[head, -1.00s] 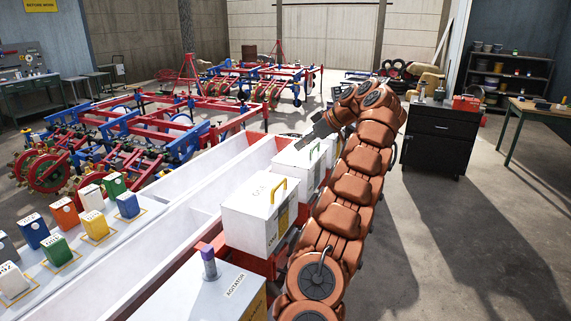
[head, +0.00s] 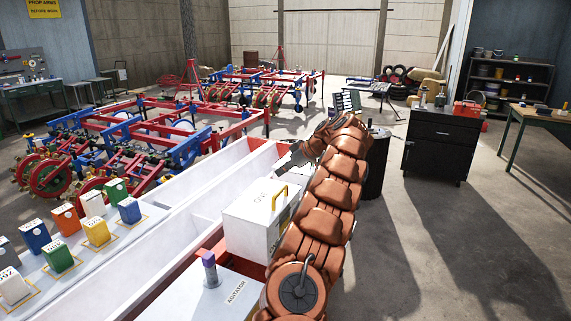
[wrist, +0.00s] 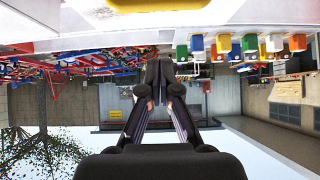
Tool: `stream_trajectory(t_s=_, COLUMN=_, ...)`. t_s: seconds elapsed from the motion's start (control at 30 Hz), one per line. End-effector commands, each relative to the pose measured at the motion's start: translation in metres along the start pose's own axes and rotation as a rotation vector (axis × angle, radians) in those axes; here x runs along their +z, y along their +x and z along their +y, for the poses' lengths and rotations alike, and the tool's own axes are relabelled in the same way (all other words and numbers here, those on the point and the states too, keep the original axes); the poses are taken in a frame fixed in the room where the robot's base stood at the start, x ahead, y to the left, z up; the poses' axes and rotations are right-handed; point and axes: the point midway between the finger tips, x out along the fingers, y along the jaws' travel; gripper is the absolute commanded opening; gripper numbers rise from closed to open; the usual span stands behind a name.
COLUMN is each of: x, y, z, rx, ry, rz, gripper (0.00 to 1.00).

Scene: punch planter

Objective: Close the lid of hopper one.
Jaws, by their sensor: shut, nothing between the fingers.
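A white hopper box (head: 252,224) with a yellow handle (head: 279,196) on its lid stands beside the long white trough in the head view. Its lid looks flat and down; the lettering on it is too small to read. My gripper (head: 286,166) is just beyond this box, above the trough side, its fingers pointing left. In the wrist view my gripper (wrist: 160,72) is shut and empty. A yellow bar (wrist: 140,5), likely the handle, crosses the top edge close to the camera. My arm hides what lies behind the box.
The long white trough (head: 150,262) runs along the left of the box. The agitator box (head: 205,296) with a purple knob is in front. Several coloured cartons (head: 96,231) stand on the left ledge. A black cabinet (head: 441,148) stands right; the floor there is clear.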

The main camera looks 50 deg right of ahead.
Motion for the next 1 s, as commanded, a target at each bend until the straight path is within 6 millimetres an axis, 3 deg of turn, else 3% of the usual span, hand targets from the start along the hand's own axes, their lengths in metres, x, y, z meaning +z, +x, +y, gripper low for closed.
stream_trajectory(t_s=0.4, x=0.016, y=0.017, z=-0.001, rx=-0.002, ry=0.001, rz=0.0, gripper=0.0)
stream_trajectory(t_s=1.0, x=0.025, y=0.022, z=0.0, rx=-0.001, ry=0.001, rz=0.019, gripper=0.0)
